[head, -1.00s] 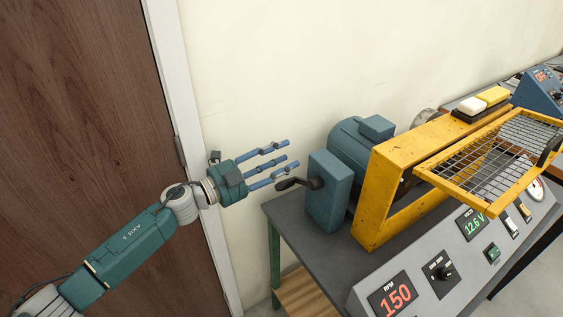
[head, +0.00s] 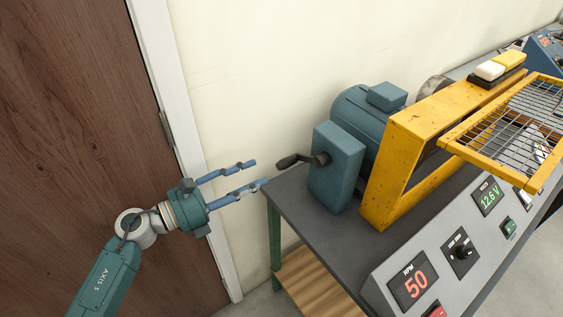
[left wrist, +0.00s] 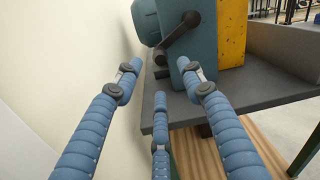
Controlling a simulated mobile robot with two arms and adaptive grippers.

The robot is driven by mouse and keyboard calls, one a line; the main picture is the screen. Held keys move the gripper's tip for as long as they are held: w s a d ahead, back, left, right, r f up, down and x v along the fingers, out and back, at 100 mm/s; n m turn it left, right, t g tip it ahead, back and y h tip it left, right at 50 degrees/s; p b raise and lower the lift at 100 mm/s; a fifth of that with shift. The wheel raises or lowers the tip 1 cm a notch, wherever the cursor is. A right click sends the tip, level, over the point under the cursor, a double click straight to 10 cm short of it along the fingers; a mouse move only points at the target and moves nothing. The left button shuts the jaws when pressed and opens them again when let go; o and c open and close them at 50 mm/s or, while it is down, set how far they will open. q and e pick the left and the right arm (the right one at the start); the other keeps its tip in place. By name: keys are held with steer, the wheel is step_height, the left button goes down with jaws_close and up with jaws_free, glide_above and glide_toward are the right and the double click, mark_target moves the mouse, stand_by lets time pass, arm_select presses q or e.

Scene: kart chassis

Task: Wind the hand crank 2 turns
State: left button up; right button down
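The dark hand crank (head: 294,160) sticks out to the left from the side of a blue gearbox (head: 338,168). Its arm and grip also show in the left wrist view (left wrist: 176,42), beyond the fingers. My left gripper (head: 260,173) has its blue fingers spread, with nothing between them. Its fingertips are left of the crank and a little lower, apart from it. The left wrist view shows three separated fingers (left wrist: 164,85) pointing toward the crank and bench edge. My right gripper is not in view.
The gearbox and a blue motor (head: 360,118) stand on a grey bench (head: 290,197) beside a yellow frame (head: 410,135). A sloped panel (head: 450,275) shows RPM 50 and 12.6 V. A wall and brown door (head: 70,110) lie behind the arm.

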mark_target(277, 167)
arm_select(q)
steer(key=p+x, duration=0.1)
steer(key=x, duration=0.7)
steer(key=shift+w+d+r+p, duration=0.15)
steer(key=shift+d+p, duration=0.2)
steer(key=shift+w+d, duration=0.2)
steer(key=shift+d, duration=0.1)
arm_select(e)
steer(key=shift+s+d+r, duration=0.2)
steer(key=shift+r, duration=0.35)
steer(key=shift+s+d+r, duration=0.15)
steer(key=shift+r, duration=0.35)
arm_select(q)
steer(key=shift+c, duration=0.2)
steer(key=c, duration=0.9)
jaws_close()
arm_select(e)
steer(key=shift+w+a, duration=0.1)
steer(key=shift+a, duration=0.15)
